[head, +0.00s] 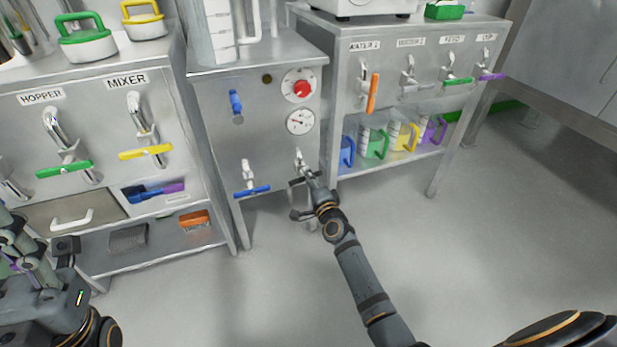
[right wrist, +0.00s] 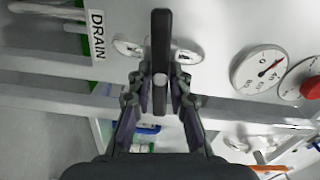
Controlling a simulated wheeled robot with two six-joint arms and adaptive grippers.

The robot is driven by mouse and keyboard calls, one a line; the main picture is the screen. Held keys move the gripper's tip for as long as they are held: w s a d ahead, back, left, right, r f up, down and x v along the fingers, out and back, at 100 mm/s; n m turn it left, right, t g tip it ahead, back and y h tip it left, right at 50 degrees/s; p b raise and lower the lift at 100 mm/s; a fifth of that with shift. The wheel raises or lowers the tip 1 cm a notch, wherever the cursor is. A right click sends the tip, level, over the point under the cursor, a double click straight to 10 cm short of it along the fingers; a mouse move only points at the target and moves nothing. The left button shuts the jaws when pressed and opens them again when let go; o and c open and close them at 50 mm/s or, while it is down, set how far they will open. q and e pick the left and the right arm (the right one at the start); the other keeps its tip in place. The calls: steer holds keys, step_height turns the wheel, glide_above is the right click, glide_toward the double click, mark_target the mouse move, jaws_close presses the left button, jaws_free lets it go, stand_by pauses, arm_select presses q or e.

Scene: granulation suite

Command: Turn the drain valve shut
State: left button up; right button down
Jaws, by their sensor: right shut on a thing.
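The drain valve (head: 300,158) is on the front of the middle steel cabinet, right of the blue-handled valve. In the right wrist view its dark bar handle (right wrist: 161,35) stands upright in the picture, parallel to the DRAIN label (right wrist: 97,35), and appears to lie across the pale fitting behind it. My right gripper (head: 308,187) is at this handle, shut on it, with one finger (right wrist: 160,90) on each side. In the head view the gripper hides most of the handle. My left gripper (head: 18,238) is at the lower left edge, away from the valve; its jaws are unclear.
A blue-handled valve (head: 252,190) is close on the left. A gauge (head: 300,122) and a red knob (head: 301,88) are above. Coloured jugs (head: 372,142) stand on the right-hand shelf beside the cabinet. The floor (head: 480,240) in front is clear.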

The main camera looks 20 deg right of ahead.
steer(key=shift+f+m, duration=0.1)
steer(key=shift+m, duration=0.6)
steer(key=c, duration=1.3)
jaws_free()
steer(key=shift+o, duration=0.2)
steer(key=s, duration=1.2)
steer(key=shift+d, duration=0.25)
